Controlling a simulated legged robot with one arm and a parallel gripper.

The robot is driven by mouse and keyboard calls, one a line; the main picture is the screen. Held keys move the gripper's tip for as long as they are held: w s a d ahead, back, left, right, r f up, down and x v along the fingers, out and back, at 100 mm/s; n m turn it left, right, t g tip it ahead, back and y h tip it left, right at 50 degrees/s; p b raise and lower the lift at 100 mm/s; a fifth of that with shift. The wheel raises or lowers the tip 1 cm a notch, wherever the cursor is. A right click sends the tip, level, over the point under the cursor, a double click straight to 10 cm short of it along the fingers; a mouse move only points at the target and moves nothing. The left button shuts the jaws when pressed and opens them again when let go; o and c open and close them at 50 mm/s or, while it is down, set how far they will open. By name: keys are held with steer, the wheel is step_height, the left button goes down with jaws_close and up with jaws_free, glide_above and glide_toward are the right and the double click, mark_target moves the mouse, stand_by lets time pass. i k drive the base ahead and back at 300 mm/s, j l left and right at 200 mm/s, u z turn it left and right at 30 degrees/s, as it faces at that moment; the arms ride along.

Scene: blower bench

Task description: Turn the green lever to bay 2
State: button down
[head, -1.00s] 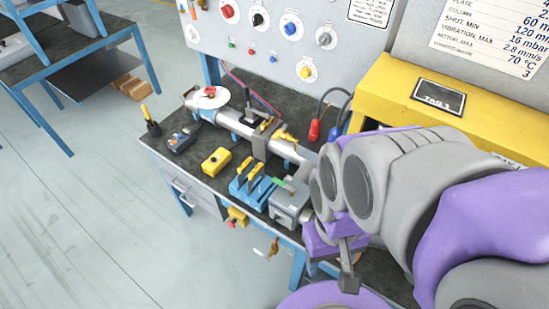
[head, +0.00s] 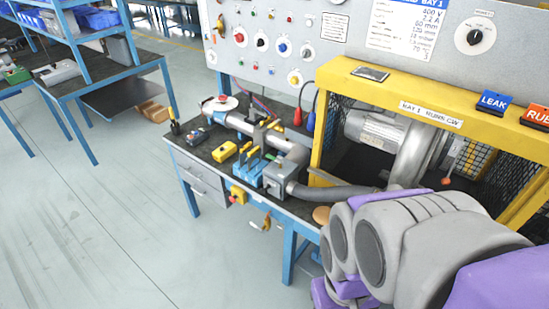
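I cannot clearly make out a green lever. A grey box (head: 281,174) stands at the front edge of the bench, at the mouth of a grey hose (head: 335,192), and any small lever on it is too small to tell. A label on the yellow frame (head: 432,114) reads "BAY 1 RUNS CW"; no bay 2 label shows. My arm fills the lower right, in front of the bench and the caged bay. My gripper's fingers are below the picture edge; only purple and grey arm parts show.
A panel of coloured knobs (head: 283,47) stands behind. A blue-framed shelf bench (head: 105,65) is far left. Floor at lower left is clear.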

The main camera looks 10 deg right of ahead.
mark_target(268, 156)
steer(key=z, duration=2.7)
steer(key=k+j, duration=0.1)
steer(key=j, duration=0.45)
steer(key=k+j, duration=0.15)
steer(key=j, duration=0.45)
steer(key=k+j, duration=0.1)
steer(key=j, duration=0.45)
steer(key=k+j, duration=0.15)
steer(key=j, duration=0.4)
steer(key=k+j, duration=0.1)
steer(key=j, duration=0.45)
steer(key=k+j, duration=0.15)
steer(key=j, duration=0.45)
steer(key=k+j, duration=0.1)
steer(key=j, duration=0.45)
steer(key=k+j, duration=0.15)
steer(key=j, duration=0.4)
